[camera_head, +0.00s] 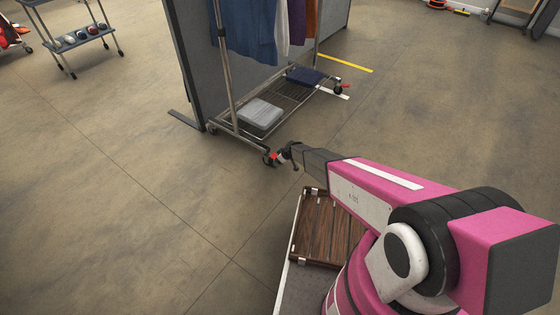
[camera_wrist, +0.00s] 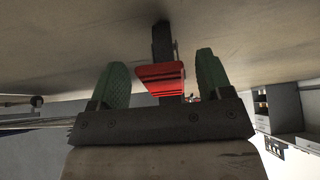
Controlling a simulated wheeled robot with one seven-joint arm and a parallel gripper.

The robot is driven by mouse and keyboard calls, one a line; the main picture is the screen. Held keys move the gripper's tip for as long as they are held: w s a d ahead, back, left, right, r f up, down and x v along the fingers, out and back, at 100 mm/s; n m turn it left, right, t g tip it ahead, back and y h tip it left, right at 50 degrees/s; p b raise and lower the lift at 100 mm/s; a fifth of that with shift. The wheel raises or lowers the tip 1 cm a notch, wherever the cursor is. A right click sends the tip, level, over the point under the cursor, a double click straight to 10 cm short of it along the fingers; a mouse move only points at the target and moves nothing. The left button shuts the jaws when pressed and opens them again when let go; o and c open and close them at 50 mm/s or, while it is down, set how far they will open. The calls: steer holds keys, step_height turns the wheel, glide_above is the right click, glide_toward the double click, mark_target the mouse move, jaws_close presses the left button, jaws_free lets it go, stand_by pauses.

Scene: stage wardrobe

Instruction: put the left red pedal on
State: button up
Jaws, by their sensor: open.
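The left red pedal (camera_head: 271,156) is on the near caster of the wheeled garment rack (camera_head: 232,95), low over the floor. In the wrist view the red pedal (camera_wrist: 160,76) shows between my gripper's two green pads, with a gap on each side. Its dark caster part stands behind it. My gripper (camera_wrist: 163,66) is open. In the head view my gripper (camera_head: 284,154) is right beside the pedal and partly hides the caster. I cannot tell whether the pedal is pressed down.
A second red pedal (camera_head: 347,86) is on the rack's far right caster. Clothes (camera_head: 250,30) hang above a grey folded stack (camera_head: 260,113) and a dark blue one (camera_head: 305,75). A grey panel (camera_head: 190,60) stands behind. The floor (camera_head: 100,190) at left is clear.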

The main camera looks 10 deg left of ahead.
steer(key=v, duration=1)
steer(key=shift+r, duration=0.35)
steer(key=shift+d, duration=0.15)
steer(key=s+d+r+m+g+h, duration=0.1)
steer(key=s+d+r+m, duration=0.25)
steer(key=d+r, duration=0.75)
steer(key=s+d+r+m+h, duration=0.25)
steer(key=s+d+r, duration=0.25)
steer(key=d+r, duration=0.65)
steer(key=s+d+r+m+g+h, duration=0.1)
steer(key=s+d+r+m, duration=0.6)
steer(key=s+d+r, duration=0.7)
steer(key=shift+d+r+h, duration=0.5)
steer(key=shift+d+h, duration=0.15)
steer(key=shift+d, duration=0.35)
steer(key=shift+s, duration=0.1)
steer(key=shift+c, duration=0.3)
